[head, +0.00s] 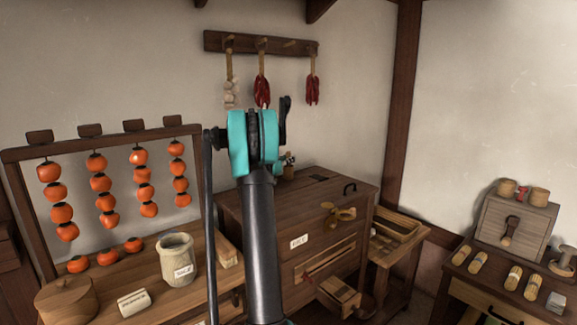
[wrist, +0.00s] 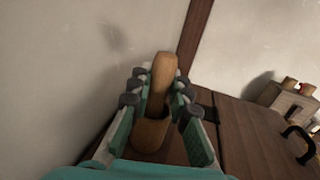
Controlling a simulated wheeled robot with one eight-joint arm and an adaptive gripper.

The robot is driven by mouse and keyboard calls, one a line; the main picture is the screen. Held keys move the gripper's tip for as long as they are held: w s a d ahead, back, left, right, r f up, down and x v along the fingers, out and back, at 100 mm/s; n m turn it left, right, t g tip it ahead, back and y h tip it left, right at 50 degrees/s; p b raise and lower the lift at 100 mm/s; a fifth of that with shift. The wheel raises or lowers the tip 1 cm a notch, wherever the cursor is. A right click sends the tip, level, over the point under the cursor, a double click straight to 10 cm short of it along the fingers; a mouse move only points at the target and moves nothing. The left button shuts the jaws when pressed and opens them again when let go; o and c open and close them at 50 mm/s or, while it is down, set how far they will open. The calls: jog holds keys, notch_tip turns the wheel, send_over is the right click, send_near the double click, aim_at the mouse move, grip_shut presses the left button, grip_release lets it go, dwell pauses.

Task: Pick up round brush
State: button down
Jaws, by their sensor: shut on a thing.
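In the wrist view, my gripper (wrist: 160,78) is shut on a plain light-wood handle, which I take to be the round brush (wrist: 163,72). The handle stands up between the teal fingers with its rounded top above the dark fingertip pads. Below it, a brown wooden cup (wrist: 149,136) stands at the wall-side end of the cabinet top, and the brush's lower end is hidden there. I cannot tell whether the brush touches the cup. No bristles show. In the head view, the cup (head: 288,172) is partly behind my arm, and the fingers are mostly hidden.
The dark cabinet (head: 330,187) has a handle on top and an open drawer (head: 338,293). The wall is close behind. A pottery jar (head: 177,260) and a rack of orange persimmons (head: 100,135) stand left. A small box (head: 515,225) stands on the right-hand table.

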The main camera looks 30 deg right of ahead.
notch_tip(320, 180, up, 10)
dwell(0.6)
dwell(0.4)
